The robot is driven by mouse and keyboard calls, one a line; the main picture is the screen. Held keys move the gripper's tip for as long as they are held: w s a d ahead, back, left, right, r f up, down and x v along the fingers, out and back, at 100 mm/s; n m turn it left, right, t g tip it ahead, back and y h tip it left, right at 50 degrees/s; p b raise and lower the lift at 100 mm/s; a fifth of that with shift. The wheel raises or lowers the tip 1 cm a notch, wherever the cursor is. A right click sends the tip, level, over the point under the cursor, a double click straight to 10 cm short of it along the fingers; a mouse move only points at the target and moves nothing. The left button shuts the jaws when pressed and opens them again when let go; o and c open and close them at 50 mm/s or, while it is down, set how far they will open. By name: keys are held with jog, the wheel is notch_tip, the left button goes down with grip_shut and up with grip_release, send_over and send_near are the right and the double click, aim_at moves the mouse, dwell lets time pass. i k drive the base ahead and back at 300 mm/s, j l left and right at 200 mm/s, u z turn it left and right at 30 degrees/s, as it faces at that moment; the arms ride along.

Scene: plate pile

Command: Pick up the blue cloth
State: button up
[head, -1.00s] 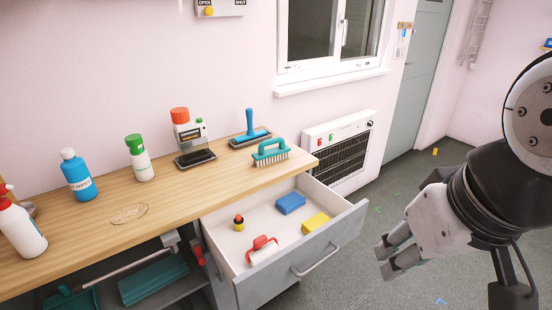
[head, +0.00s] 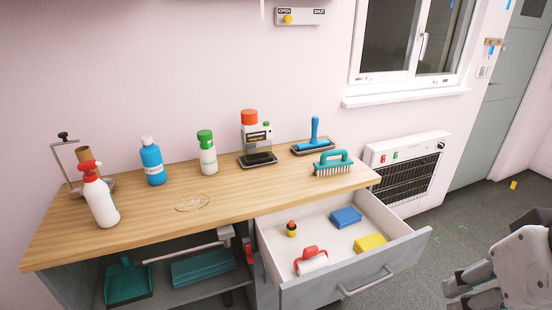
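A blue folded block (head: 346,217), which could be a cloth or a sponge, lies in the open drawer (head: 285,228), towards its back right. I see no other blue cloth. My gripper (head: 452,297) is at the lower right edge of the picture, to the right of the drawer and apart from it. Its two fingers point left with an empty gap between them. Part of my gripper is cut off by the picture's edge.
Bottles and brushes stand on the wooden worktop (head: 240,200). A teal dustpan (head: 128,283) is below. A heater (head: 408,170) is behind the drawer.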

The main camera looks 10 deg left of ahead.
aim_at(347, 216)
jog(key=i+j+z, duration=0.5)
jog(key=j+z, duration=0.25)
